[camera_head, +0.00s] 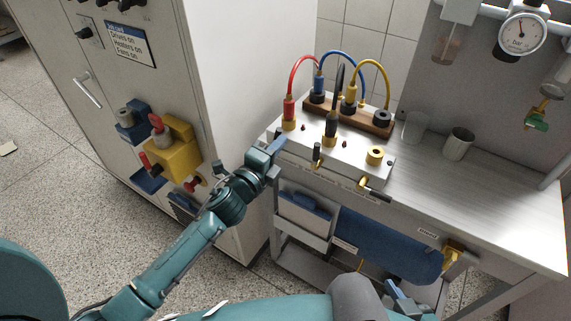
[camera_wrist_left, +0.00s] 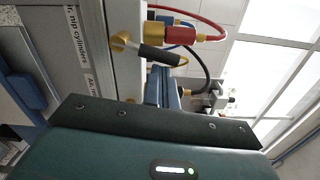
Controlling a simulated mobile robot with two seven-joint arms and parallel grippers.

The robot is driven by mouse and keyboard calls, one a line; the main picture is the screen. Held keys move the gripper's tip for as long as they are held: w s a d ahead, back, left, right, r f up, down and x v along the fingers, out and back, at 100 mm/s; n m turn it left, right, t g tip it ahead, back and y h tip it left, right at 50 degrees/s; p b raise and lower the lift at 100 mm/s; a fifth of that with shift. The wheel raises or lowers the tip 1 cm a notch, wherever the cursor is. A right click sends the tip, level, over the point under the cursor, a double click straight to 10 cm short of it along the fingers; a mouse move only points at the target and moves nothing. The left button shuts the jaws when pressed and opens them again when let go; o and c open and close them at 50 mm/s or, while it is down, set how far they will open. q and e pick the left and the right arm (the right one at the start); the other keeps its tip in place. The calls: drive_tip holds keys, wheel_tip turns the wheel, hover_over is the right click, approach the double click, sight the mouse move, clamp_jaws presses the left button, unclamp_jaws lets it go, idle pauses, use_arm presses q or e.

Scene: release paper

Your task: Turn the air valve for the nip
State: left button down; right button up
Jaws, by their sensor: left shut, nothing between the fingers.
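In the left wrist view, an air valve with a brass body (camera_wrist_left: 124,41) and a black lever (camera_wrist_left: 160,54) stands on the pale block's front. The label next to it ends in "nip cylinders" (camera_wrist_left: 74,28). The lever points along the block's height, toward the hoses. My left gripper (camera_head: 277,146) is shut and empty at the block's left end. Its blue fingers (camera_wrist_left: 163,90) are close beside the lever; I cannot tell whether they touch. In the head view the gripper hides this valve.
Two more valves, one lever upright (camera_head: 317,152) and one slanting right (camera_head: 377,193), are on the block (camera_head: 345,158). Red, blue, black and yellow hoses arch above. A cabinet (camera_head: 225,110) stands left. A metal cup (camera_head: 458,144) stands on the bench, which is clear toward its front right.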

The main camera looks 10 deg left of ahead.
use_arm(q)
drive_tip(key=shift+w+a+r+n+p, duration=0.2)
drive_tip(key=shift+a+n+p, duration=0.3)
drive_tip(key=shift+n, duration=0.5)
